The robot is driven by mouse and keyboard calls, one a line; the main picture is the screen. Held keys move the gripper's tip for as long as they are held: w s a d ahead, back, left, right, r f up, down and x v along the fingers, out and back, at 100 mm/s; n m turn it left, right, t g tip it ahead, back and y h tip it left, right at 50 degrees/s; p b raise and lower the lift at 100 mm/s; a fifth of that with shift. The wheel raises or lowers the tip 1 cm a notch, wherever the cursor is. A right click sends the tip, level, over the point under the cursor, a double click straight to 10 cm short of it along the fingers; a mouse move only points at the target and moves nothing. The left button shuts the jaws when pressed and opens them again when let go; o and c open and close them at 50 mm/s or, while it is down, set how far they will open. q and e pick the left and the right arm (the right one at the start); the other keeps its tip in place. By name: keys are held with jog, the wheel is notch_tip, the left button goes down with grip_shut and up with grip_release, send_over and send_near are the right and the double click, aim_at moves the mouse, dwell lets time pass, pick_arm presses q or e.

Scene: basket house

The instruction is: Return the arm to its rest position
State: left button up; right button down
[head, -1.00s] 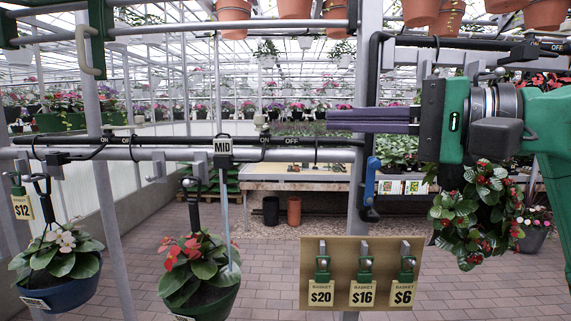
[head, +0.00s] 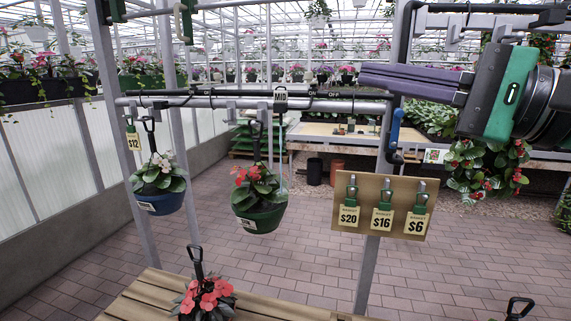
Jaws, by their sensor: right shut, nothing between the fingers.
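My right gripper (head: 415,82) comes in from the right at the upper right, level with the hanging rail. Its purple-grey fingers point left, are closed together and hold nothing. My left gripper is out of view. A hanging basket with white flowers (head: 160,201) hangs at the left of the rail (head: 240,102). A basket with red flowers in a green pot (head: 258,218) hangs to its right. Another basket with pink-red flowers (head: 205,297) stands on the wooden bench below.
A tan board (head: 380,204) with $20, $16 and $6 tags is on the post (head: 372,262) below my right gripper. A leafy red-flowered basket (head: 480,165) hangs at the right, partly behind my arm.

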jog(key=w+d+f+n+t+h, duration=0.6)
jog(key=f+n+h, duration=0.25)
jog(key=n, duration=0.55)
jog(key=w+d+f+n+t+h, duration=0.65)
jog(key=f+n, duration=0.25)
jog(key=n, duration=0.6)
jog(key=d+f+m+g+h, duration=0.3)
jog(key=f+m+g, duration=0.4)
jog(key=f, duration=0.9)
jog(key=s+f+m+g, duration=0.3)
jog(key=s+f, duration=0.2)
jog(key=f, duration=0.4)
jog(key=s+f+m+g, duration=0.4)
jog(key=f, duration=0.4)
jog(key=s+a+f+m+g+y, duration=0.25)
jog(key=s+f+g, duration=0.25)
jog(key=s+f, duration=0.65)
jog(key=s+a+f+g, duration=0.1)
jog(key=s+f, duration=0.1)
jog(key=f, duration=0.9)
jog(key=s+f+g, duration=0.1)
jog(key=s+f, duration=0.1)
jog(key=f, duration=0.8)
jog(key=s+d+f+g, duration=0.1)
jog(key=s+d+f, duration=0.2)
jog(key=s+f, duration=1.2)
jog(key=shift+s+f, duration=0.35)
jog(key=shift+s, duration=0.8)
